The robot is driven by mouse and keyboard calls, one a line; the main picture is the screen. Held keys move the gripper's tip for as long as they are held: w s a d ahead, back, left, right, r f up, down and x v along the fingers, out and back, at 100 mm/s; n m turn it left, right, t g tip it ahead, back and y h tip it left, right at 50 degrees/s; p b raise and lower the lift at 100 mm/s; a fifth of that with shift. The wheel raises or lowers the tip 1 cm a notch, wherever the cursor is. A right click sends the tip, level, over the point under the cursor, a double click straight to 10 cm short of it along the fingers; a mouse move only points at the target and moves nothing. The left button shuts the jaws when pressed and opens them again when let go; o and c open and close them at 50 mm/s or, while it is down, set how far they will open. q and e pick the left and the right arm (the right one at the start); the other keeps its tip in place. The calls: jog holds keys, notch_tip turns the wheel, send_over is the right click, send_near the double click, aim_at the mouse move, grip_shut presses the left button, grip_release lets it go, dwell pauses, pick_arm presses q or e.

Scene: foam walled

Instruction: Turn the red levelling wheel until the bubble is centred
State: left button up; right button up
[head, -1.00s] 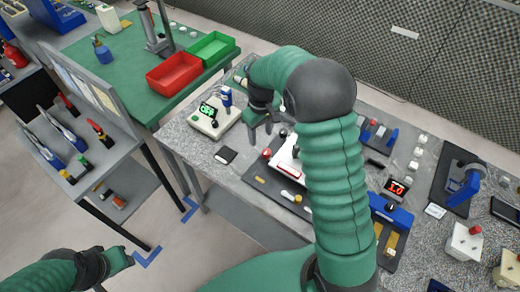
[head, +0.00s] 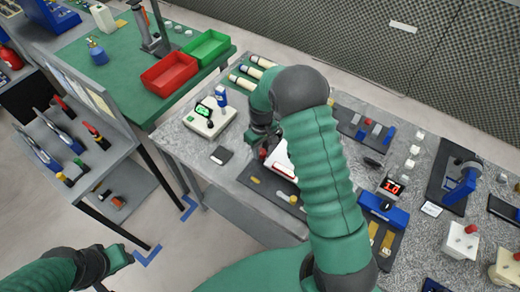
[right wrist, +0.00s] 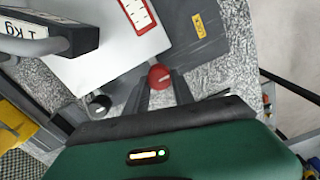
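The red levelling wheel (right wrist: 159,77) shows in the right wrist view at the corner of a white plate (right wrist: 95,60). It also shows small in the head view (head: 263,153). My right gripper (right wrist: 160,86) has its two dark fingers apart, one on each side of the wheel; whether they touch it I cannot tell. In the head view the right gripper (head: 264,140) is right above the wheel. A red-framed strip (right wrist: 138,14) lies on the plate; no bubble can be made out. My left gripper (head: 118,258) hangs at the lower left, far from the wheel; its fingers are unclear.
A 1 kg weight (right wrist: 45,42) and a dark round knob (right wrist: 98,105) are close to the right gripper. Red (head: 169,77) and green (head: 206,48) trays stand behind.

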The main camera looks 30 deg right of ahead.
jog(key=shift+s+d+f, duration=0.1)
jog(key=shift+d, duration=0.2)
grip_shut()
jog(key=shift+a, duration=0.4)
jog(key=shift+d+n, duration=0.25)
jog(key=shift+n, duration=0.15)
jog(key=shift+a+n, duration=0.15)
jog(key=shift+n, duration=0.85)
jog(key=n+p, duration=0.1)
jog(key=n, duration=0.2)
jog(key=n+p, duration=0.1)
jog(key=n, duration=0.3)
jog(key=shift+r, duration=0.2)
pick_arm(q)
jog(key=shift+w+p+v, duration=0.2)
jog(key=shift+p+v, duration=0.15)
jog(key=shift+v, duration=0.45)
jog(key=shift+w+p+v, duration=0.15)
jog(key=shift+p+v, duration=0.15)
jog(key=shift+v, duration=0.5)
pick_arm(e)
jog(key=shift+a+n, duration=0.1)
jog(key=shift+n, duration=1.9)
pick_arm(q)
jog(key=shift+d+r, duration=0.15)
